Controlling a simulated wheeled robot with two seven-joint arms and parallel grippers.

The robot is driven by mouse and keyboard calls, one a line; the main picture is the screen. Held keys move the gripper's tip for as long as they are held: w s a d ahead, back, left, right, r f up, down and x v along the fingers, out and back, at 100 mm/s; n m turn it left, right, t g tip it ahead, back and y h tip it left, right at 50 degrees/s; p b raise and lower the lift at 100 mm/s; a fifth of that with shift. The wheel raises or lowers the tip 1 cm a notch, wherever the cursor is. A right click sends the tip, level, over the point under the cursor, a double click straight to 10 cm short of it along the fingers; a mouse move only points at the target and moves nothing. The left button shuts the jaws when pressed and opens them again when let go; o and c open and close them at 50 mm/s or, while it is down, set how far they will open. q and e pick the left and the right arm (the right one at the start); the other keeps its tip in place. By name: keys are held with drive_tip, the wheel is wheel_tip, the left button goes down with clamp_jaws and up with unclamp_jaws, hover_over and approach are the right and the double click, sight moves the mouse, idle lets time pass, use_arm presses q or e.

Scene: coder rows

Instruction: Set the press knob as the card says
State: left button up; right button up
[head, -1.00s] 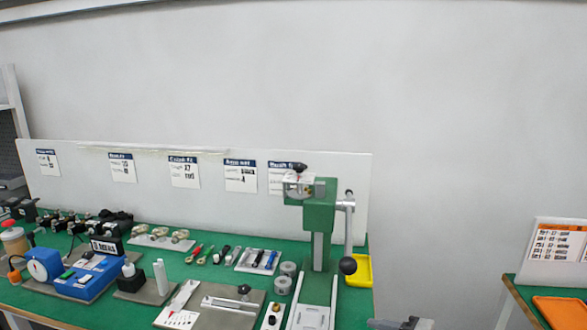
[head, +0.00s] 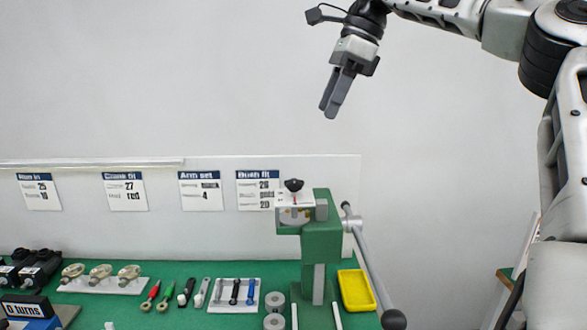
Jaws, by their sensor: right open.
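The green press (head: 321,240) stands on the green bench, with a black knob (head: 293,185) on top of its pale head and a long grey lever (head: 366,262) on its right side ending in a black ball. The rightmost card (head: 258,191) on the white board, left of the press head, has a dark title that looks like "Bush fit" and lines with "20"; its small print is blurred. My right gripper (head: 329,111) is empty and open, pointing down in front of the wall, above the knob in the picture and apart from it. My left gripper is not in view.
A yellow tray (head: 356,290) sits right of the press, near the lever. Grey rings (head: 274,301), a white tool tray (head: 233,294), loose tools and brass fittings (head: 100,272) lie left of it. Other cards hang along the board. Wall space above is clear.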

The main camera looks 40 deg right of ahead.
sight(295, 181)
drive_tip(key=x, duration=1.4)
drive_tip(key=shift+w+f, duration=0.1)
drive_tip(key=c, duration=1)
